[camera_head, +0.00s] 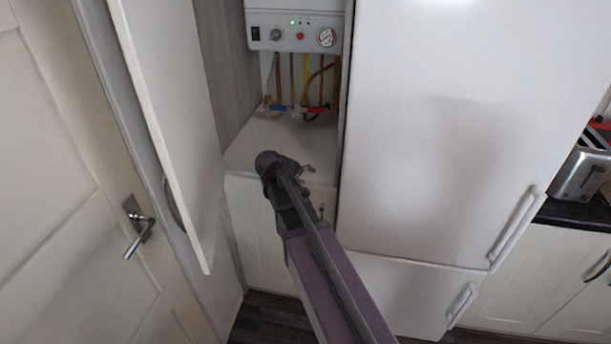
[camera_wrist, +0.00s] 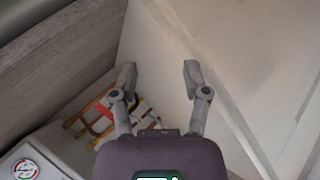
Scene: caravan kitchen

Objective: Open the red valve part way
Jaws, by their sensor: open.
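Copper pipes (camera_head: 292,80) and a yellow pipe (camera_head: 306,78) run down below the white boiler (camera_head: 296,30) in the open cupboard. A small blue handle (camera_head: 278,108) sits at their lower ends. Small reddish parts show among the pipes in the wrist view (camera_wrist: 103,112), but I cannot tell which is the red valve. My gripper (camera_head: 308,172) is in front of the cupboard shelf, lower than the pipes and apart from them. In the wrist view my gripper (camera_wrist: 160,76) is open and empty, its two fingers spread, partly in front of the pipes.
The white cupboard door (camera_head: 170,110) stands open at the left, close to my arm. A tall white fridge (camera_head: 450,120) bounds the right side. The boiler panel has a gauge (camera_head: 326,37) and a red button (camera_head: 300,36). The pale shelf (camera_head: 270,142) below the pipes is bare.

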